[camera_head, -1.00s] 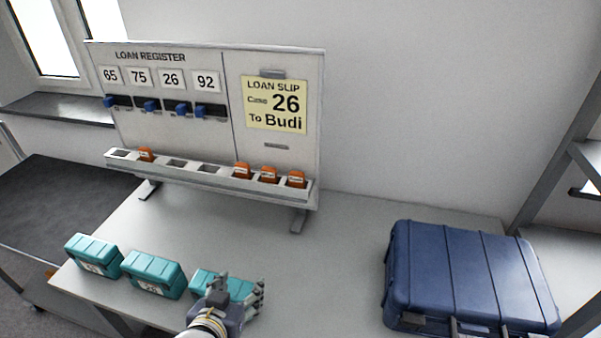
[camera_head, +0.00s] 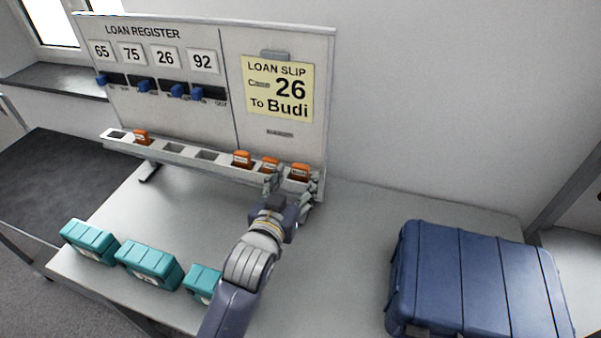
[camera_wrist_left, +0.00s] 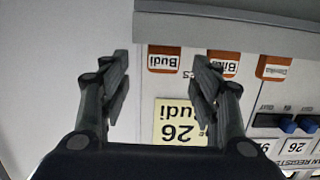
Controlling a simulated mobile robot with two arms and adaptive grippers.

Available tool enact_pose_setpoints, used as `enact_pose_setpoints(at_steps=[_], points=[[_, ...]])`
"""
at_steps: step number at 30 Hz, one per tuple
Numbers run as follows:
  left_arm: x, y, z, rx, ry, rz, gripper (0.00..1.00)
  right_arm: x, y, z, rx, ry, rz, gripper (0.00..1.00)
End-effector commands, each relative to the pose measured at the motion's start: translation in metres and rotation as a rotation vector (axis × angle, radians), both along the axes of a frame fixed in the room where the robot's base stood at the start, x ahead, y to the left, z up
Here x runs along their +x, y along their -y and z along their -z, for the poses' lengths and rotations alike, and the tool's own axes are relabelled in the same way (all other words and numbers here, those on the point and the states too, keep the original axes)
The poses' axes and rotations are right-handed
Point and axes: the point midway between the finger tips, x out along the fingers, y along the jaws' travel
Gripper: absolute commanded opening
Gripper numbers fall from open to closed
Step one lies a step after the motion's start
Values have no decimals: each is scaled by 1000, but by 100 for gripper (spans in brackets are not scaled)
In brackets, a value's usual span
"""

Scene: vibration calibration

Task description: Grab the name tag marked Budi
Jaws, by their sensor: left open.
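The orange-and-white name tag marked Budi (camera_wrist_left: 164,60) shows between my open left fingers (camera_wrist_left: 161,80) in the left wrist view, which looks upside down. In the head view it is the rightmost tag (camera_head: 300,170) in the rack. My left gripper (camera_head: 290,187) is just in front of the rack's right end, with its fingers around that tag's position but not closed on it. A second tag (camera_wrist_left: 224,64), its name partly hidden, is beside my other finger. My right gripper is not in view.
The rack (camera_head: 180,152) runs along the foot of the loan register board (camera_head: 228,85), whose yellow slip (camera_head: 277,88) reads case 26 to Budi. Teal cases (camera_head: 148,263) stand at front left. A blue suitcase (camera_head: 480,280) fills the table's right.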

Motion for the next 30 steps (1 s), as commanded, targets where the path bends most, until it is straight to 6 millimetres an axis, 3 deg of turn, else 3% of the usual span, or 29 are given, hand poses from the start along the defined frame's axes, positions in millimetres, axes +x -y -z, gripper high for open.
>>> enact_pose_setpoints(at_steps=[10,17,26,30], points=[[30,6,-2,0,-2,-1,57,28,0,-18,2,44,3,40],[49,12,4,-1,-1,0,57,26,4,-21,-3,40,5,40],[52,13,5,-1,-1,0,57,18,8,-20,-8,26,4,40],[52,13,5,-1,-1,0,29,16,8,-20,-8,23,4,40]])
